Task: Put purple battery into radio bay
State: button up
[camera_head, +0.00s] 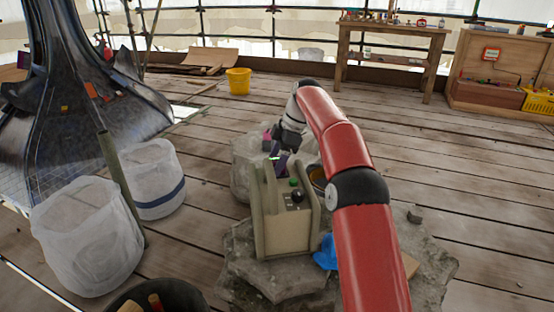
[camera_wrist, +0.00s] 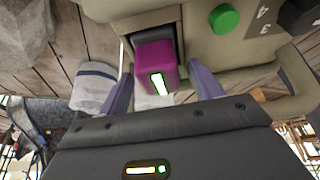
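The purple battery (camera_wrist: 155,66) is in the middle of the wrist view, with a white glowing mark on its near end. It sits at the dark mouth of the radio bay (camera_wrist: 151,32), with its near end sticking out. My gripper (camera_wrist: 161,68) has one finger on each side of the battery, with a visible gap at both sides. It looks open and not touching the battery. The beige radio (camera_head: 287,222) stands on a stone block in the head view, with a green button on top. My gripper (camera_head: 279,163) is at its far left top, where the battery is hard to make out.
The stone block (camera_head: 270,278) carries a blue item (camera_head: 326,252) beside the radio. Wrapped white bundles (camera_head: 88,235) stand at left. A yellow bucket (camera_head: 238,81) and a workbench (camera_head: 392,42) are farther back.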

aim_at(287, 171)
jog(key=p+v, duration=0.4)
jog(key=v, duration=0.3)
jog(key=shift+r+p, duration=0.3)
jog(key=shift+r, duration=0.05)
jog(key=shift+d, duration=0.15)
jog(key=s+d+r+m+t+h, duration=0.2)
jog(key=s+r+m, duration=0.3)
jog(key=s, duration=0.4)
jog(key=s+d+r+m+t+h, duration=0.1)
jog(key=s+d+r+m, duration=0.1)
jog(key=s+r+m, duration=0.5)
jog(key=s+d+f+m+t, duration=0.1)
jog(key=s+f, duration=0.3)
jog(key=s, duration=0.4)
jog(key=s+d+f+m+t+h, duration=0.1)
jog(key=s+d+f+m, duration=0.2)
jog(key=s, duration=0.6)
jog(key=s+d+f+m+t, duration=0.1)
jog(key=s+d+f+m, duration=0.2)
jog(key=s+f, duration=0.4)
jog(key=shift+s+m+h, duration=0.3)
jog(key=shift+s, duration=0.9)
